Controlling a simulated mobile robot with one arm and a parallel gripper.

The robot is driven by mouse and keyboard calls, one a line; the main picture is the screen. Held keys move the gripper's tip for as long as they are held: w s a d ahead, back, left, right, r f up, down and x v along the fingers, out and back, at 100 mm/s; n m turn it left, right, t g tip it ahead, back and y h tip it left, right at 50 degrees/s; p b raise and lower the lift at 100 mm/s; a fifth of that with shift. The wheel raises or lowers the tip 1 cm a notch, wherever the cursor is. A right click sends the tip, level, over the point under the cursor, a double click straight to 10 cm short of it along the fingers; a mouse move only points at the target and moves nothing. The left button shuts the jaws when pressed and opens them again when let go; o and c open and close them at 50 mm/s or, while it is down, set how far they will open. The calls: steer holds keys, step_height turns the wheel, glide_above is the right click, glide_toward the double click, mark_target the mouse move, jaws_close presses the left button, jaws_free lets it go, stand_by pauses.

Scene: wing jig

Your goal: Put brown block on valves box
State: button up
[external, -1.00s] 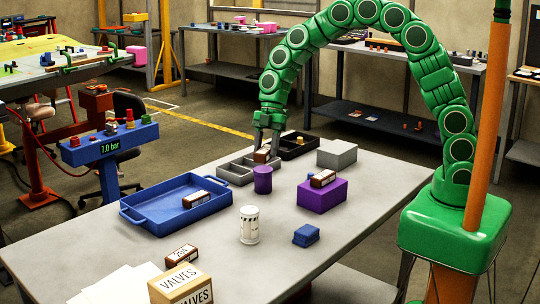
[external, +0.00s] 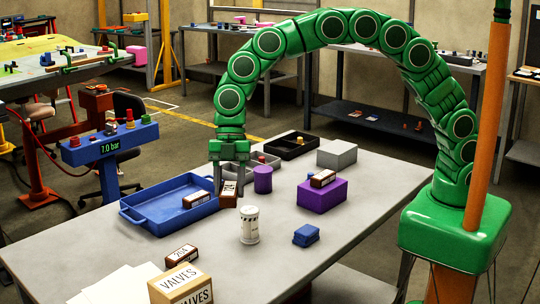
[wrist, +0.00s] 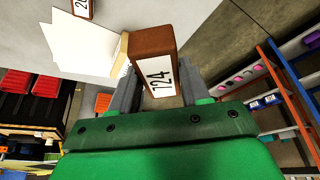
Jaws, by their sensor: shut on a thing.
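My gripper (external: 229,186) is shut on a brown block (external: 229,196) with a white label, between the blue tray and the purple cylinder. The valves box (external: 182,284), tan with white VALVES labels, stands at the near edge of the table, apart from my gripper. A tan strip of it (wrist: 124,48) shows behind the held block in the wrist view. Other labelled brown blocks lie beside the valves box (external: 182,256), in the blue tray (external: 195,199) and on the purple box (external: 322,179).
The blue tray (external: 138,218) is left of my gripper. A purple cylinder (external: 263,180), a white canister (external: 249,226), blue pieces (external: 306,235) and a purple box (external: 316,198) stand to the right. White papers (external: 118,286) lie left of the valves box. The middle table is mostly clear.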

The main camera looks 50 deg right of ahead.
steer(key=s+a+r+n, duration=0.1)
steer(key=s+a, duration=0.6)
steer(key=s, duration=0.1)
glide_above(178, 281)
steer(key=d, duration=0.2)
steer(key=shift+w+a+f, duration=0.15)
steer(key=shift+w+f, duration=0.05)
steer(key=shift+f, duration=2.1)
steer(key=shift+w+a+f, duration=0.1)
steer(key=shift+w+f, duration=0.05)
steer(key=shift+f, duration=2.1)
steer(key=shift+f, duration=0.1)
steer(key=shift+w+a+f, duration=0.1)
steer(key=shift+a+f, duration=0.15)
steer(key=shift+f, duration=1.5)
steer(key=shift+f, duration=0.15)
steer(key=o, duration=1.1)
